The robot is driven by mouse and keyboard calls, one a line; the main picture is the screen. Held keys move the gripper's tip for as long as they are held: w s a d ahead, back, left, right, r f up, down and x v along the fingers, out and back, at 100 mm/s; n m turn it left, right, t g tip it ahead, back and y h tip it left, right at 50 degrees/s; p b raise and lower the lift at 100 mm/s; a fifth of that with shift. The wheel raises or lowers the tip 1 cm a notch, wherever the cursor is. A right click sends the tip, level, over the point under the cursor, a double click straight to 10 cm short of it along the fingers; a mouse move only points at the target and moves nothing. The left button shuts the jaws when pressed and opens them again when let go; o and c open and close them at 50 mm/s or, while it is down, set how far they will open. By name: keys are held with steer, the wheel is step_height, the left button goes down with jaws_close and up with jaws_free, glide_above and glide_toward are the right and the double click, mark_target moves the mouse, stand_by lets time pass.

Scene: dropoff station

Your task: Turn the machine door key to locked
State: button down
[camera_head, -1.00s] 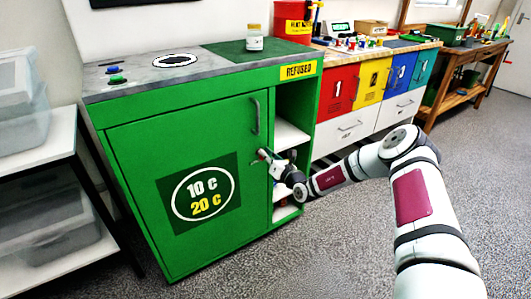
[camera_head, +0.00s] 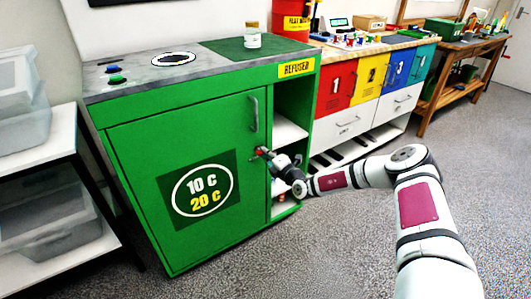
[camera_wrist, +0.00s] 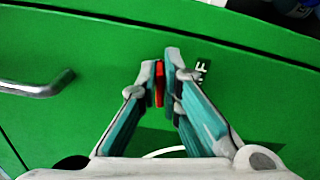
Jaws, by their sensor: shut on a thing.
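The green machine door (camera_head: 150,135) is shut flat in the machine's front in the head view. Its grey handle (camera_head: 254,114) is at the upper right of the door, and it also shows at the left of the wrist view (camera_wrist: 38,88). A small red key (camera_wrist: 159,83) stands out from the green front in the wrist view. My gripper (camera_head: 266,153) is at the door's right edge, below the handle. Its fingertips (camera_wrist: 163,75) are closed on the red key, one on each side. White lettering (camera_wrist: 203,72) beside the key is partly hidden by the right finger.
Open shelves (camera_head: 288,132) are to the right of the door, beside my arm. A jar (camera_head: 252,37) stands on the machine top. Coloured drawers (camera_head: 337,87) stand to the right, and a shelf with clear bins (camera_head: 38,160) to the left. The floor in front is clear.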

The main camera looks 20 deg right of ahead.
steer(key=shift+f+m, duration=0.15)
steer(key=shift+m, duration=0.95)
steer(key=c, duration=1.8)
jaws_free()
steer(key=shift+o, duration=0.2)
steer(key=v, duration=1.2)
